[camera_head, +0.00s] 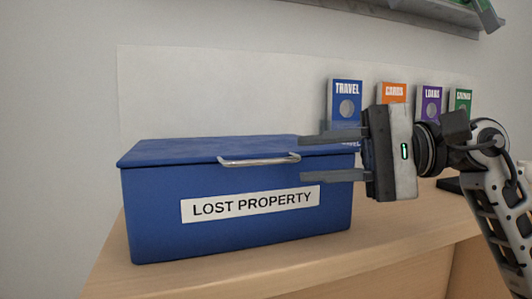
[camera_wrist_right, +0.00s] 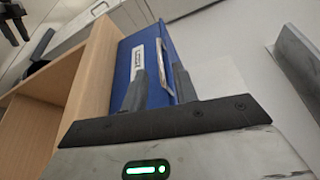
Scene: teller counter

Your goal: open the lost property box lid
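The blue lost property box (camera_head: 160,220) stands on the wooden counter, its lid (camera_head: 185,150) lying flat and shut. A silver bar handle (camera_head: 260,160) is on the lid's front edge; it also shows in the right wrist view (camera_wrist_right: 163,65). My right gripper (camera_head: 303,158) is open, reaching in from the right, with its fingers pointing left. Its fingertips are at the handle's right end, one above and one below its level in the head view. Contact cannot be told. A dark pronged shape (camera_wrist_right: 13,22) in the right wrist view may be my left gripper; the head view does not show it.
Leaflet holders for travel (camera_head: 346,95), cards (camera_head: 392,92), loans (camera_head: 431,97) and another stand behind my right gripper. The wooden counter (camera_head: 300,262) is clear in front of the box. A pale wall panel rises behind it, and a grey shelf hangs at upper right.

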